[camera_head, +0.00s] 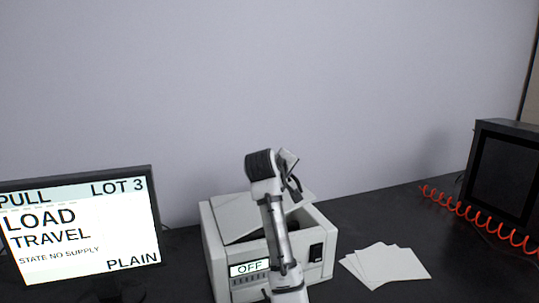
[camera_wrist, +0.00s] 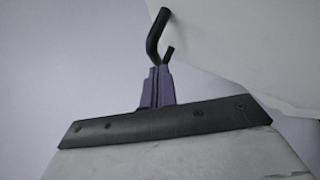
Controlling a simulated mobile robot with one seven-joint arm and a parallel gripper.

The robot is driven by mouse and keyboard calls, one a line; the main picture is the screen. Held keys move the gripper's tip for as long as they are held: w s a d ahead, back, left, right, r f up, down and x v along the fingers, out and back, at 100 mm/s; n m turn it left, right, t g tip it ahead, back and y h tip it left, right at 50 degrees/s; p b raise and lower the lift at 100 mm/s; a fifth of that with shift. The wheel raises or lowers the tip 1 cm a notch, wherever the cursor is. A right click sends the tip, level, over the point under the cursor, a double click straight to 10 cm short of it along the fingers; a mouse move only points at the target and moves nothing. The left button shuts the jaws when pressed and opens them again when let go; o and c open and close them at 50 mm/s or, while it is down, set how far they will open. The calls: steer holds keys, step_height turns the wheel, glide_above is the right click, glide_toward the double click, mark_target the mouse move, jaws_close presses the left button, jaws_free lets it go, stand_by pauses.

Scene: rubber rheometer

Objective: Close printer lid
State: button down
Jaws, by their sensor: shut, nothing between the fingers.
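The printer (camera_head: 218,262) is a white box on the dark bench in the head view, with a small display reading OFF on its front. Its pale lid (camera_head: 240,222) sits tilted on top, with a dark gap under its front edge, so it is not flush. My arm crosses in front and hides the lid's middle. My gripper (camera_head: 296,189) is above the lid's right part, fingers pointing down. In the wrist view, the dark fingertips (camera_wrist: 160,42) are together and empty, beside a pale flat surface at upper right, probably the lid. Contact cannot be told.
A screen (camera_head: 80,228) reading LOAD TRAVEL stands left of the printer. Loose white sheets (camera_head: 385,265) lie right of it. A coiled red cable (camera_head: 470,212) and a dark boxy device (camera_head: 503,170) are at the far right. A plain wall rises behind.

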steer(key=d+f, duration=0.1)
steer(key=f, duration=0.1)
steer(key=w+d+f+m+g+y+p, duration=0.1)
steer(key=f, duration=0.1)
steer(key=d+f+y, duration=0.1)
steer(key=f, duration=0.1)
steer(key=shift+w, duration=0.15)
steer(key=shift+d+f+m+g+y+p, duration=0.25)
steer(key=shift+f+m+g+y+p, duration=0.15)
steer(key=shift+f, duration=0.5)
steer(key=shift+f, duration=0.15)
